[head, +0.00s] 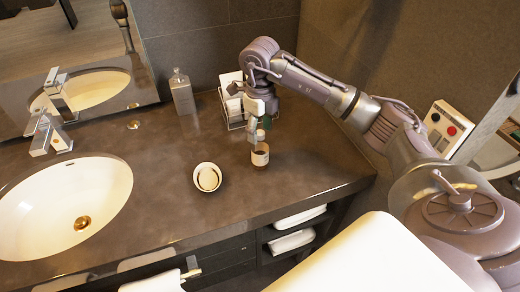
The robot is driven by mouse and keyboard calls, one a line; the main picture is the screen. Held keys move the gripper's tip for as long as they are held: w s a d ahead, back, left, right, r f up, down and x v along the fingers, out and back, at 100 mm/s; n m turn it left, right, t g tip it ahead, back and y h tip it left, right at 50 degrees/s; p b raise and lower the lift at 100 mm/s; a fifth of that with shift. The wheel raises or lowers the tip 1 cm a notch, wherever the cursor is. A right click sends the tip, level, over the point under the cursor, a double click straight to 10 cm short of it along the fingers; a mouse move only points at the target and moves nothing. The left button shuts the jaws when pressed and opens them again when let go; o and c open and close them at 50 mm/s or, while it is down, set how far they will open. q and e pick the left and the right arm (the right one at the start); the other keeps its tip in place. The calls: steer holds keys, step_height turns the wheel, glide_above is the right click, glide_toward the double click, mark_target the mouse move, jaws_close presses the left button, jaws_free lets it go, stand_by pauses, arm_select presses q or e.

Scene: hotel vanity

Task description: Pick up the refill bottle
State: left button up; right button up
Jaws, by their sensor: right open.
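A grey bottle (182,95) with a narrow top stands upright on the counter by the back wall; it may be the refill bottle, but I cannot read a label. My right gripper (259,135) is open and points down, just above a small round cup (260,155) on the counter. It is well to the right of the grey bottle. A dark green thing shows partly behind the gripper, too small and covered to identify. My left gripper is out of view.
A wire rack (235,118) with white cards stands behind my right gripper. A white bowl (207,178) with a pale round item sits left of the cup. The sink (60,200) and faucet (45,132) are at left. The counter (165,150) between is mostly clear.

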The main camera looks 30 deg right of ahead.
steer(key=shift+f, duration=0.95)
steer(key=shift+c, duration=0.4)
jaws_close()
